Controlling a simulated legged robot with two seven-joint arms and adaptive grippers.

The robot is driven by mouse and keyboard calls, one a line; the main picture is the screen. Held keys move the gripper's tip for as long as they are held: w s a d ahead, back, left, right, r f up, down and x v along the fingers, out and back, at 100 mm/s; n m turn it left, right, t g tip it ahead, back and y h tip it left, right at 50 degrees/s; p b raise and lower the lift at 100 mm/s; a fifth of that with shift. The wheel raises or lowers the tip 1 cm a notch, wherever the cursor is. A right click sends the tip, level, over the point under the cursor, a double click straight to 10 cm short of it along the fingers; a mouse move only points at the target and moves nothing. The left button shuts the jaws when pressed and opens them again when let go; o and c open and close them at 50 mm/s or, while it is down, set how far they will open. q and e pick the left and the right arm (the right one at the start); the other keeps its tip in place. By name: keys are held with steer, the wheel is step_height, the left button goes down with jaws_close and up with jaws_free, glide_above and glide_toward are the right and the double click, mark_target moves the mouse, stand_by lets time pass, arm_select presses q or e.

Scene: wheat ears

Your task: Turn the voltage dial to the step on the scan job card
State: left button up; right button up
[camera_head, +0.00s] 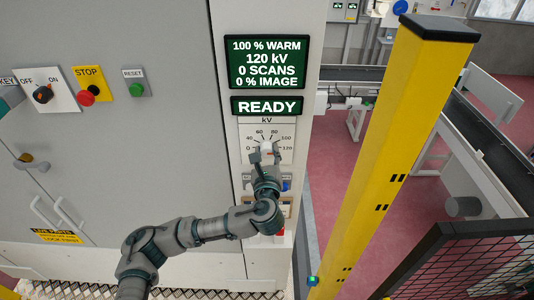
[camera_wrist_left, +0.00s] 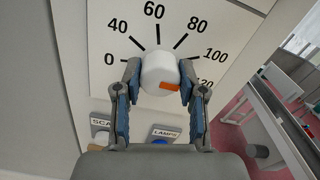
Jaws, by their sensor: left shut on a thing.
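The voltage dial is a white round knob (camera_wrist_left: 160,70) with an orange mark on its lower right side, towards the 120 of the printed kV scale (camera_wrist_left: 157,40). My left gripper (camera_wrist_left: 160,76) is shut on the knob, one finger on each side. In the head view the dial's scale plate (camera_head: 284,133) sits below the screens, and my left gripper (camera_head: 267,155) partly covers the knob. The upper screen (camera_head: 266,62) reads 100 % WARM, 120 kV, 0 SCANS, 0 % IMAGE. I cannot make out a scan job card. My right gripper is not in view.
A READY screen (camera_head: 267,106) is above the dial. Below it are SCAN and LAMPS labels and a blue button (camera_wrist_left: 166,132). A red stop button (camera_head: 86,97) and green reset button (camera_head: 137,89) are at left. A yellow post (camera_head: 390,150) stands right of the cabinet.

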arm_select(q)
steer(key=shift+f, duration=0.25)
steer(key=o, duration=1)
steer(key=shift+o, duration=0.7)
steer(key=shift+w, duration=0.3)
steer(key=shift+s+d+r, duration=0.1)
steer(key=shift+s, duration=0.3)
steer(key=s, duration=1.1)
